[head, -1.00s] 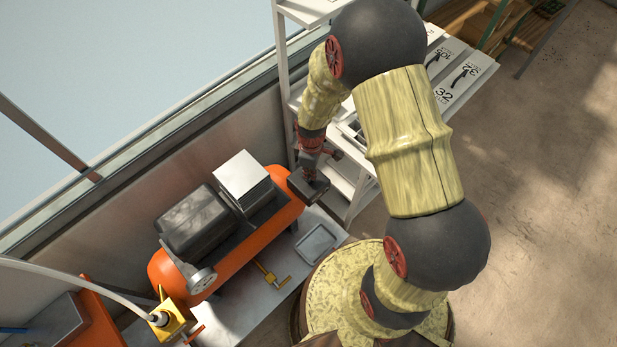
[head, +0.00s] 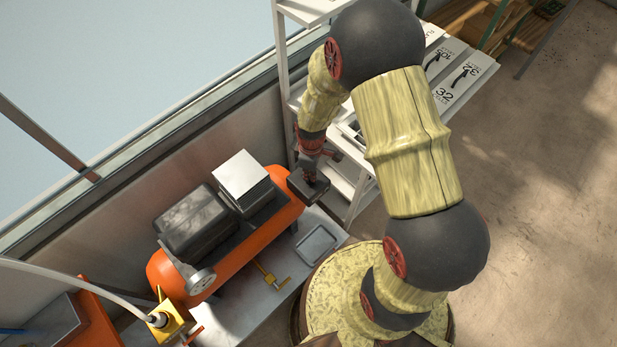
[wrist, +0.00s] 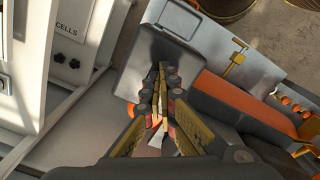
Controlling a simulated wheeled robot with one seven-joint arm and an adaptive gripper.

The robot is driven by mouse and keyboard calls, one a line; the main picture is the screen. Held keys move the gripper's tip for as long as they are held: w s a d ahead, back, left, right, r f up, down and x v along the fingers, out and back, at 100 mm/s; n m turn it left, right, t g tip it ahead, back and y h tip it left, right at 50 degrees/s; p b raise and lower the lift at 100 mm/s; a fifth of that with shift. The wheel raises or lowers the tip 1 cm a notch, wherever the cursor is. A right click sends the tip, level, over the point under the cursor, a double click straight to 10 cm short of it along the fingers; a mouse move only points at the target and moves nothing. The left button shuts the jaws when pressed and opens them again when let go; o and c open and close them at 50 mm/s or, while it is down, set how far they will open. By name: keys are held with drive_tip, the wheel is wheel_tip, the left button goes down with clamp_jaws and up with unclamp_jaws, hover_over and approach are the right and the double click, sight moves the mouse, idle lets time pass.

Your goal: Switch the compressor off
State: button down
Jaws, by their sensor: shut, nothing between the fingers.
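The compressor has an orange tank (head: 240,250) with a dark motor (head: 193,222) and a silver-topped box on it. It stands on a grey metal bench against the wall. A dark box (head: 309,186) sits at the tank's right end. It shows in the wrist view (wrist: 178,50) as a grey block in front of the fingers. My gripper (head: 310,176) is at that dark box, pointing down. In the wrist view my gripper (wrist: 160,72) has its fingertips together, over or against the box. Whether they touch it, I cannot tell. The switch itself is hidden or too small to make out.
A small metal tray (head: 317,243) and a yellow-handled valve (head: 271,276) lie by the tank's front. A yellow fitting with a white hose (head: 60,270) is at lower left. A white shelf rack (head: 357,185) stands close on the right.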

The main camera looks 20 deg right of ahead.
drive_tip(key=shift+r+p, duration=2.35)
drive_tip(key=shift+r, duration=1.15)
drive_tip(key=shift+s+m, duration=0.2)
drive_tip(key=shift+m, duration=0.2)
drive_tip(key=s+r+m+t+b, duration=0.2)
drive_tip(key=s+r+m+b, duration=0.3)
drive_tip(key=s+r+b, duration=0.3)
drive_tip(key=s+r+m+t+b, duration=0.3)
drive_tip(key=s+r+b, duration=0.4)
drive_tip(key=r, duration=0.6)
drive_tip(key=shift+s+a+r+m+t+b, duration=0.25)
drive_tip(key=shift+s+m+b, duration=0.2)
drive_tip(key=shift+m, duration=0.45)
